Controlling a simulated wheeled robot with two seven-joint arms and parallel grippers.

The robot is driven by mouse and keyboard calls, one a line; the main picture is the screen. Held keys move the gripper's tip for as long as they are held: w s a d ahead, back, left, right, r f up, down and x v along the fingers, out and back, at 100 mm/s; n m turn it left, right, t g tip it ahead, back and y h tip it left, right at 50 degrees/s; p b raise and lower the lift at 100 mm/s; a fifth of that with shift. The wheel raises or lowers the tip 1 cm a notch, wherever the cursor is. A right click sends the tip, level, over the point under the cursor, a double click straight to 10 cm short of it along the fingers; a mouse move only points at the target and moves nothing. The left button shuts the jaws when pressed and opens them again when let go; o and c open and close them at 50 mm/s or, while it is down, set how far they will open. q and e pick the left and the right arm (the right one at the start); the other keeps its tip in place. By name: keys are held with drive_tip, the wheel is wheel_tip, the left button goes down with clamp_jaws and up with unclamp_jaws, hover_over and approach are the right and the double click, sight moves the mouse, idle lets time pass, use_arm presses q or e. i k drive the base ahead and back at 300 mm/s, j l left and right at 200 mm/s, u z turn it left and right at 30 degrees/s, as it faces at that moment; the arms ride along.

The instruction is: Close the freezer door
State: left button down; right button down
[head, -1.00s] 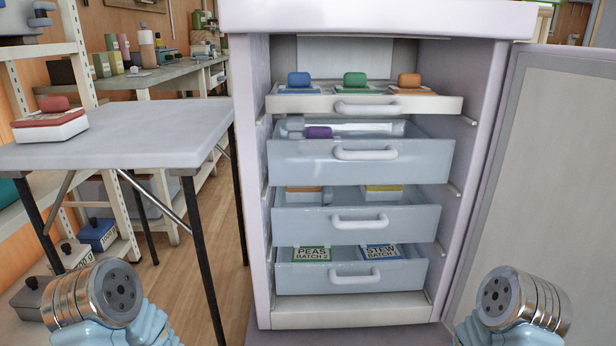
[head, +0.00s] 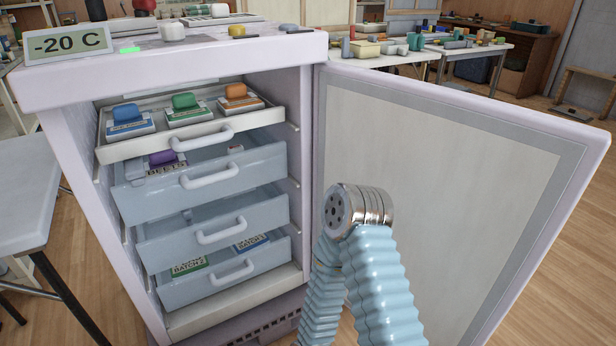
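The freezer (head: 170,70) is a pale lilac cabinet at left in the head view. Its door (head: 440,170) stands wide open, hinged on the cabinet's right side, with its grey inner panel facing me. Inside are a top tray (head: 150,150) with blue, green and orange packs and several pale blue drawers (head: 210,178) with white handles. A metal joint (head: 358,210) and pale blue sleeves of my arm, apparently the right, stand in front of the door. No gripper fingers show in view.
A "-20 C" display (head: 68,43) and small items stand on the freezer top. A grey table (head: 20,200) is at the left edge. Workbenches (head: 440,50) stand behind the door. Wooden floor (head: 560,250) is clear to the door's right.

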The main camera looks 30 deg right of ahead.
sight(480, 190)
drive_tip(key=z, duration=0.35)
drive_tip(key=k+l+z, duration=0.1)
drive_tip(key=z, duration=0.25)
drive_tip(key=k+l+z, duration=0.1)
drive_tip(key=z, duration=0.25)
drive_tip(key=k+l+z, duration=0.1)
drive_tip(key=l+z, duration=0.45)
drive_tip(key=l+u, duration=0.5)
drive_tip(key=k+l+u, duration=0.1)
drive_tip(key=l+u, duration=0.35)
drive_tip(key=i+l+u, duration=0.1)
drive_tip(key=l+u, duration=0.35)
drive_tip(key=l, duration=0.25)
drive_tip(key=l+u, duration=0.45)
drive_tip(key=l, duration=0.3)
drive_tip(key=k+l+u, duration=0.1)
drive_tip(key=l+u, duration=0.35)
drive_tip(key=l, duration=0.3)
